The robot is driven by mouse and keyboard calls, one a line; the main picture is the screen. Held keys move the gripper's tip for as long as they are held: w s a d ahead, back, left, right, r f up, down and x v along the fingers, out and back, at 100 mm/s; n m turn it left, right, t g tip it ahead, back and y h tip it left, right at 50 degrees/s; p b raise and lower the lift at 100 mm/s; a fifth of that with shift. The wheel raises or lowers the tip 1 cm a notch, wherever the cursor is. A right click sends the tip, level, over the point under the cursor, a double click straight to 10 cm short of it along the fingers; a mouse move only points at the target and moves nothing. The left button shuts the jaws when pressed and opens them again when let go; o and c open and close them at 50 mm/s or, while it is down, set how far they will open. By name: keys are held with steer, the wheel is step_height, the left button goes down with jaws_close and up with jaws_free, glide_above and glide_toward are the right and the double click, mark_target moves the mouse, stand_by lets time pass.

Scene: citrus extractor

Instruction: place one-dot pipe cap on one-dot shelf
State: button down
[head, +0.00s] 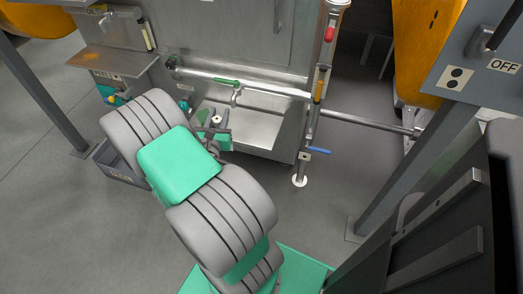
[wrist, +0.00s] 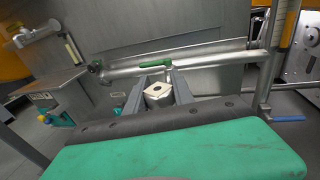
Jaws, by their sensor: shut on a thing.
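My gripper (head: 219,125) is in front of the steel machine, near its lower middle. In the wrist view, its two grey fingers (wrist: 158,86) are shut on a small pale cap (wrist: 157,92) with one dark dot on its top. The cap also shows small in the head view (head: 216,119). A metal shelf (head: 112,58) juts out at the upper left, with a small label (head: 105,75) on its front edge whose dots are too small to count. The shelf also shows at the left of the wrist view (wrist: 58,80), apart from the cap.
A horizontal steel pipe (head: 265,89) with a green handle (head: 226,82) runs behind my gripper. A vertical pipe with a blue handle (head: 320,151) stands to the right. A grey bin (head: 118,164) is low on the left. A two-dot panel (head: 455,77) is far right.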

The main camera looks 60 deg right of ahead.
steer(key=s+d+f+m+g+h+b, duration=0.1)
steer(key=s+d+f+m+g+b, duration=0.25)
steer(key=s+f, duration=0.5)
steer(key=n+b, duration=0.1)
steer(key=b, duration=0.4)
glide_above(264, 134)
steer(key=f, duration=0.9)
steer(key=shift+s+a+f, duration=0.1)
steer(key=shift+a+f, duration=0.1)
steer(key=shift+f, duration=0.15)
steer(key=f, duration=0.2)
steer(key=f+b, duration=0.1)
steer(key=shift+d+f, duration=0.25)
steer(key=shift+r, duration=0.15)
steer(key=shift+f, duration=0.25)
steer(key=c, duration=1.1)
jaws_free()
steer(key=shift+r, duration=0.1)
